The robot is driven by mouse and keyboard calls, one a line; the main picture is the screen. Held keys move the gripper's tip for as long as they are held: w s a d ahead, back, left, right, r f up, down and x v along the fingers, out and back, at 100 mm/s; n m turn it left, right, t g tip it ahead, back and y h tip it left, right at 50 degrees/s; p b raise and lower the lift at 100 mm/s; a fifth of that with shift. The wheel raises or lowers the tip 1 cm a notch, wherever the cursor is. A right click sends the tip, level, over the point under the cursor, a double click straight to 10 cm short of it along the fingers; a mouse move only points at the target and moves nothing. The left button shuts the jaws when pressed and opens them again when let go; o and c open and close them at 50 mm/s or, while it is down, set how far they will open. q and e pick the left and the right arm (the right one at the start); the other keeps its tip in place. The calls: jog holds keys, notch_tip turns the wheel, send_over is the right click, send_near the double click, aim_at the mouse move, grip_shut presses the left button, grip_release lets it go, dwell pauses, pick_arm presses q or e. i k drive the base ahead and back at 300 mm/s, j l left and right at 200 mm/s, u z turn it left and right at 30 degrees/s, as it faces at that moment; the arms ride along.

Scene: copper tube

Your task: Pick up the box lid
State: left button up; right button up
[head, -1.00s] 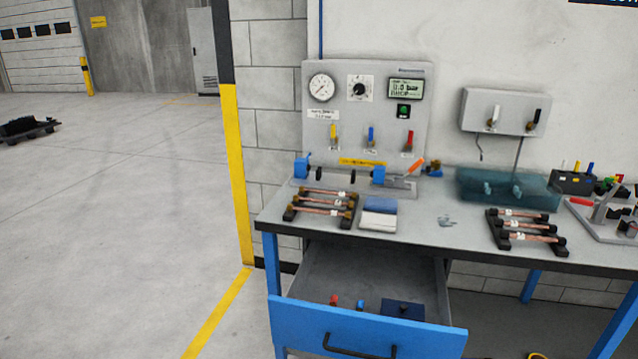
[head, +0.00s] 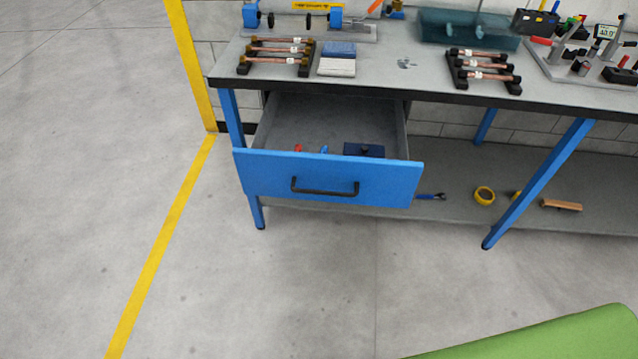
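I cannot tell for sure which thing is the box lid. A dark blue flat piece with a small black knob (head: 363,150) lies in the open blue drawer (head: 325,178), at its front right, partly hidden by the drawer front. A translucent teal box-like thing (head: 440,30) stands at the back of the workbench (head: 392,86), with pale blue parts showing at it. Neither of my grippers is in view.
Two black racks with copper tubes (head: 276,56) (head: 483,72) stand on the bench, with a blue and a white block (head: 337,67) between. A small red and a small blue part are in the drawer. A yellow roll (head: 484,196) lies on the lower shelf.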

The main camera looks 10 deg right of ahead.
aim_at(364, 150)
jog(key=i+j+z, duration=0.15)
jog(key=z, duration=0.35)
jog(key=i+j+z, duration=0.15)
jog(key=z, duration=0.35)
jog(key=j+z, duration=0.35)
jog(key=z, duration=0.15)
jog(key=i+j+z, duration=0.1)
jog(key=j+z, duration=0.35)
jog(key=l, duration=0.1)
